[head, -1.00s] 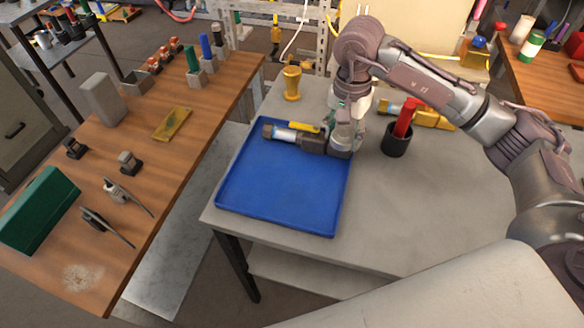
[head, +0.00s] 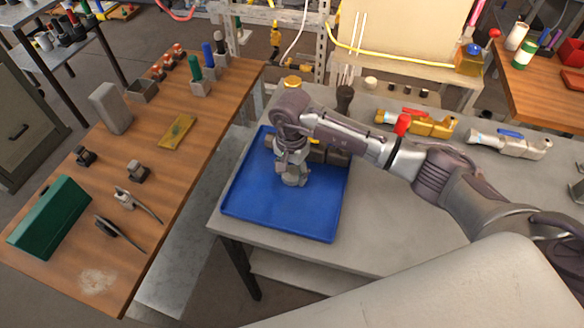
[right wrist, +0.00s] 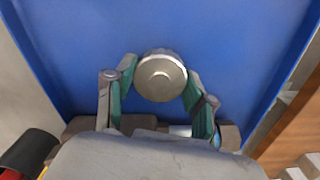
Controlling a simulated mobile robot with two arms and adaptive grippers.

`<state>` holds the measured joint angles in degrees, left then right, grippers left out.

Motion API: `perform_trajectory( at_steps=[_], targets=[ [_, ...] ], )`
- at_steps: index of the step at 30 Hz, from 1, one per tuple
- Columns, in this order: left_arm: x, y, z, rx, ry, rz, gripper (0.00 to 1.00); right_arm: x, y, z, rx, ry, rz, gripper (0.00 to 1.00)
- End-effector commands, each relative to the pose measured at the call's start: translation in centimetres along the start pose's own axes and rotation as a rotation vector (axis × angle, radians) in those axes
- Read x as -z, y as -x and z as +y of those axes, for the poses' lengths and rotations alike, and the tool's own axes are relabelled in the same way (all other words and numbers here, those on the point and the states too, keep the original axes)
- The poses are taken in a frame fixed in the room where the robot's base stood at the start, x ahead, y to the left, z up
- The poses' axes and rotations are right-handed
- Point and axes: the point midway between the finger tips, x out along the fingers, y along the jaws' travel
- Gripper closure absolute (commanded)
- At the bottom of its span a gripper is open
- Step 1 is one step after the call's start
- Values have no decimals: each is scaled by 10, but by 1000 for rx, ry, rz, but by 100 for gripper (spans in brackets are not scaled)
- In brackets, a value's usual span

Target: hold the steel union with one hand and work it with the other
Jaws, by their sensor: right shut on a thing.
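My right gripper (head: 293,180) is over the blue tray (head: 255,206), and my wrist hides much of what lies beneath it. In the right wrist view its two fingers (right wrist: 160,92) are closed on the sides of a round steel piece (right wrist: 162,77), seen end-on, which looks like the steel union. A dark-bodied fitting (head: 337,158) lies along the tray's far side, partly hidden behind my arm. Parts of this fitting also show behind the fingers in the right wrist view (right wrist: 84,126). I cannot tell whether the steel piece touches the tray. My left gripper is out of view.
On the grey table right of the tray are a brass fitting (head: 428,124) with a red handle and a steel fitting (head: 510,144) with a blue handle. A dark cup (right wrist: 30,152) stands near the tray. The wooden bench (head: 150,200) at left holds several blocks and tools.

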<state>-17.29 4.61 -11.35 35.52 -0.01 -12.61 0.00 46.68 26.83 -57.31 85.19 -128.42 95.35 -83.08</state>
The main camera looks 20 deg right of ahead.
Motion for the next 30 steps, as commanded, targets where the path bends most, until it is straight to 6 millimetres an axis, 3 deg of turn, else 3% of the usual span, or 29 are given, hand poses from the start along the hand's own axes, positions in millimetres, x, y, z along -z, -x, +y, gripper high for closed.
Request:
perform_trajectory(
  at_steps=[10,11,15,25,27,30],
  targets=[
    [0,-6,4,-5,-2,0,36,0,-4,0,2,0,1,87],
    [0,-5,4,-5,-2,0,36,0,-3,0,2,0,1,41],
    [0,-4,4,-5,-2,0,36,0,-2,0,1,0,0,21],
    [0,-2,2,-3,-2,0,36,0,0,0,1,0,0,21],
    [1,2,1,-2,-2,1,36,0,3,0,1,0,-1,21],
    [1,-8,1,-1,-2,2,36,1,14,-1,5,1,2,21]
  ],
)
